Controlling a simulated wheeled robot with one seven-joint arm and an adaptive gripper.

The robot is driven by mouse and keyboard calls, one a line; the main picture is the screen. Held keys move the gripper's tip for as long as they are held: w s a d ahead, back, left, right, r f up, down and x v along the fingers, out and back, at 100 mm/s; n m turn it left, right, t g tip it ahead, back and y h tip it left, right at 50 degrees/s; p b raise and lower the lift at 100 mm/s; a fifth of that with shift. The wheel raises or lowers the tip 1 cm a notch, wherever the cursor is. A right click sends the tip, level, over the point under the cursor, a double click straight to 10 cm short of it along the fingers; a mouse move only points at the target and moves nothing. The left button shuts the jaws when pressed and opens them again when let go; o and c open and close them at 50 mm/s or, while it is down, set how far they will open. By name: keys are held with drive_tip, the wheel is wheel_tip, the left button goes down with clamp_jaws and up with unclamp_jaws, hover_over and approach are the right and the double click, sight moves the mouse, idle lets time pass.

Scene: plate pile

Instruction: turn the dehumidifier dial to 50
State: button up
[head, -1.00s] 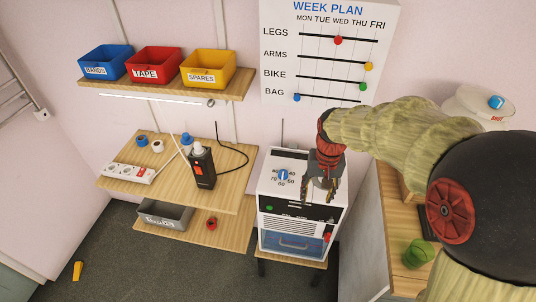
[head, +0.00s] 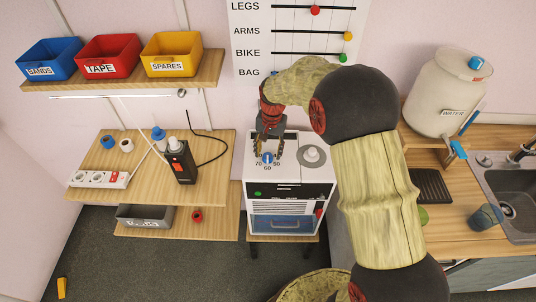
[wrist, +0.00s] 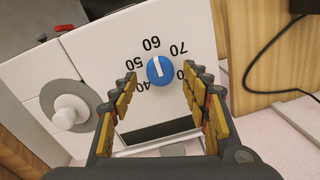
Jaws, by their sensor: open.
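The blue dial (wrist: 160,70) with a white pointer line sits on the dehumidifier's white top panel (wrist: 115,42). Printed numbers ring it; 40, 50, 60 and 70 are readable in the wrist view. The white line appears to point near 60, slightly to its 50 side. My gripper (wrist: 161,76) is open, with one finger on either side of the dial and gaps showing between them and it. In the head view my gripper (head: 269,148) reaches down over the dial (head: 267,158) at the top of the dehumidifier (head: 290,190). Fingertip height above the panel is hard to tell.
A white knob on a grey disc (head: 312,155) is right of the dial. A wooden table (head: 215,160) with a black device (head: 180,162) and power strip (head: 98,179) stands left. A counter with a water container (head: 445,95) and sink (head: 510,190) is right.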

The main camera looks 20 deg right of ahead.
drive_tip(key=shift+f, duration=0.75)
drive_tip(key=shift+c, duration=1.4)
drive_tip(key=c, duration=0.8)
drive_tip(key=shift+c, duration=0.4)
drive_tip(key=shift+n, duration=0.3)
drive_tip(key=n+p, duration=0.2)
drive_tip(key=n, duration=0.2)
drive_tip(key=shift+w+a+r+n+p, duration=0.1)
drive_tip(key=shift+n+p, duration=0.2)
drive_tip(key=shift+p, duration=0.1)
drive_tip(key=n+p, duration=0.2)
drive_tip(key=n, duration=0.4)
drive_tip(key=shift+a+g, duration=0.1)
drive_tip(key=shift+g, duration=0.2)
drive_tip(key=shift+n, duration=0.4)
